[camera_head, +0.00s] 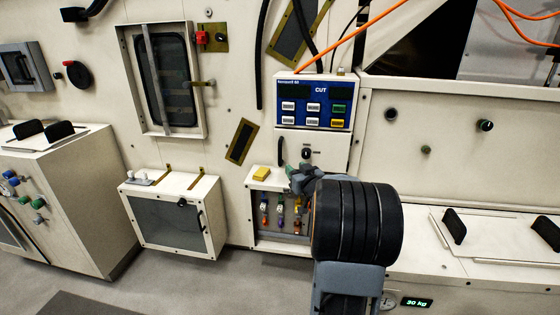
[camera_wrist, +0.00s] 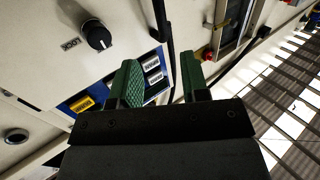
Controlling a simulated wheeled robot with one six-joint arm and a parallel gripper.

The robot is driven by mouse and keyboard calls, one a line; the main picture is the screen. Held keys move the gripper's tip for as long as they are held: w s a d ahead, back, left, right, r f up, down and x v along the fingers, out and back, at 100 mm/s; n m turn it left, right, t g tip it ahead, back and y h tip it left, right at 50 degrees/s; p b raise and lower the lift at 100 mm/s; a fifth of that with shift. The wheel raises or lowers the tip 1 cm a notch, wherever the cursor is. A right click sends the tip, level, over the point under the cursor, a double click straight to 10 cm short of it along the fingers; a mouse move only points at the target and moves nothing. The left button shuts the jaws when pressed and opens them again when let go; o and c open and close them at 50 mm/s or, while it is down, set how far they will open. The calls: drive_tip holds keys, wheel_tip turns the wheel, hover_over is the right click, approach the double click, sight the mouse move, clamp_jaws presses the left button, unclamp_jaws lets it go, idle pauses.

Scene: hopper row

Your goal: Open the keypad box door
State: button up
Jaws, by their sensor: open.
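The keypad box shows in the head view with a blue button panel (camera_head: 313,101) marked CUT. Below the buttons is a white front (camera_head: 328,144) that looks shut, with a dark bar handle (camera_head: 281,151) at its left and a black knob (camera_head: 306,153). In the wrist view the knob (camera_wrist: 97,35) has a LOCK label, and the handle (camera_wrist: 160,18) seems to be the dark bar at the top. My gripper (camera_wrist: 162,78) is open, its green pads apart with nothing held. The head view shows it (camera_head: 302,179) below the knob, partly behind my arm.
Below the keypad box is an open bay (camera_head: 282,213) with coloured connectors, and a yellow block (camera_head: 262,174) sits on the ledge above it. A glass-fronted cabinet (camera_head: 175,218) stands at left. Orange cables (camera_head: 345,38) hang above right.

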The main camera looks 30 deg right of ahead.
sight(281, 154)
drive_tip(key=w, duration=0.4)
drive_tip(key=w+d, duration=0.1)
drive_tip(key=w, duration=0.3)
drive_tip(key=w+d, duration=0.1)
drive_tip(key=w, duration=0.3)
drive_tip(key=shift+w+d+b, duration=0.1)
drive_tip(key=shift+w+b, duration=0.25)
drive_tip(key=shift+w, duration=0.05)
clamp_jaws()
